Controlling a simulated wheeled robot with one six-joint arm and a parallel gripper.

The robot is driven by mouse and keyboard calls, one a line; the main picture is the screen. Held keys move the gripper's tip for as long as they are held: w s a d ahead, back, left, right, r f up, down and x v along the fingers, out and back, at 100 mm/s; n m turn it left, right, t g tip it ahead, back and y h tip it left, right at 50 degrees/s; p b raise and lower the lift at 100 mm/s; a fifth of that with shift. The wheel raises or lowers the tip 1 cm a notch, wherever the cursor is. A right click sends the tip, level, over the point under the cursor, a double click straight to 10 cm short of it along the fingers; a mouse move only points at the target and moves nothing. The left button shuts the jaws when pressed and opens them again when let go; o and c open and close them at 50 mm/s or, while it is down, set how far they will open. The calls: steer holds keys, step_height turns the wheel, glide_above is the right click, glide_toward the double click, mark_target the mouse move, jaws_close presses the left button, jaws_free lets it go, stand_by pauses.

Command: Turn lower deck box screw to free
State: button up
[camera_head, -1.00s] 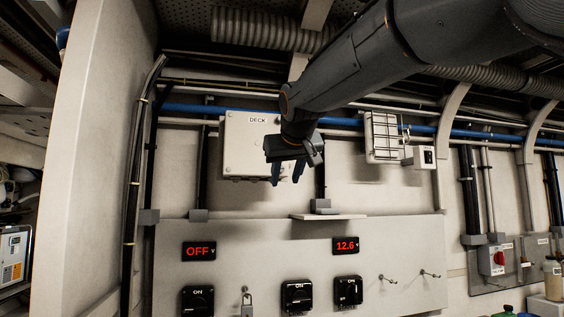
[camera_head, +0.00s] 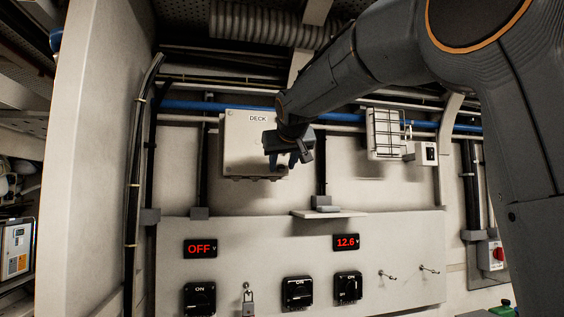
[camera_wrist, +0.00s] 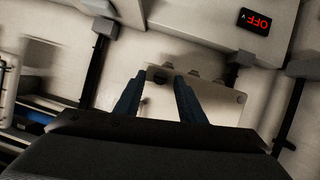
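The deck box (camera_head: 240,148) is a pale wall box labelled DECK in the head view. It shows upside down in the wrist view (camera_wrist: 218,101). My gripper (camera_head: 286,162) is in front of its lower right part and hides that corner. In the wrist view, my gripper (camera_wrist: 159,77) is open, its two blue fingers apart. A small dark round spot (camera_wrist: 160,76), possibly the lower screw, shows between the fingertips near the box's corner. I see no contact. A lower left screw (camera_head: 229,170) is visible in the head view.
A small shelf (camera_head: 330,214) juts out below the box. A caged lamp (camera_head: 384,134) is to the right. Pipes run along the wall above.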

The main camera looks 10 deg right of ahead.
jaws_close()
